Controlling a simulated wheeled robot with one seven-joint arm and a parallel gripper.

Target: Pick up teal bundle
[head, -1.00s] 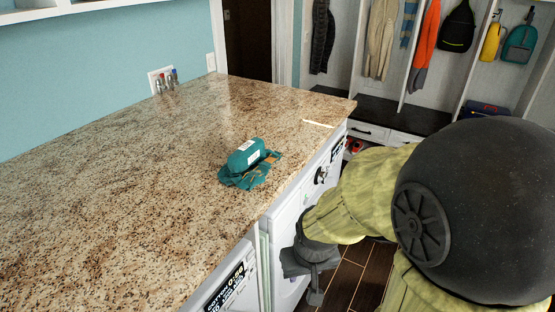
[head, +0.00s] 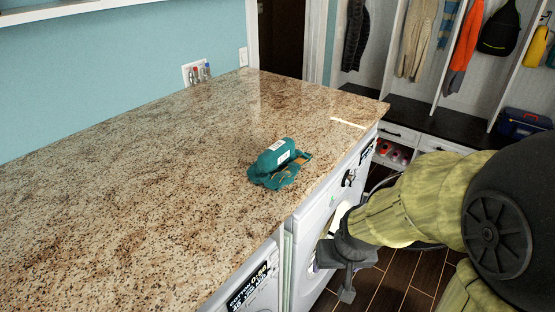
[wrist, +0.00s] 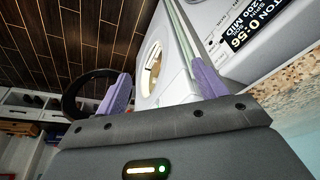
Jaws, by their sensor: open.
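The teal bundle (head: 274,165) lies on the granite counter (head: 150,190) near its front edge in the head view. It is a rolled teal piece with a white label, on crumpled teal cloth with some tan marks. My gripper (head: 345,275) is off the counter's front side, below the counter top and right of the bundle. In the wrist view my gripper (wrist: 160,88) has its two purple fingers wide apart with nothing between them. The bundle is not in the wrist view.
White front-loading machines (head: 325,215) stand under the counter, one with an open round door (wrist: 90,92). A pale strip (head: 348,123) lies at the counter's far right. The counter around the bundle is clear. Cubbies hold hanging clothes and bags.

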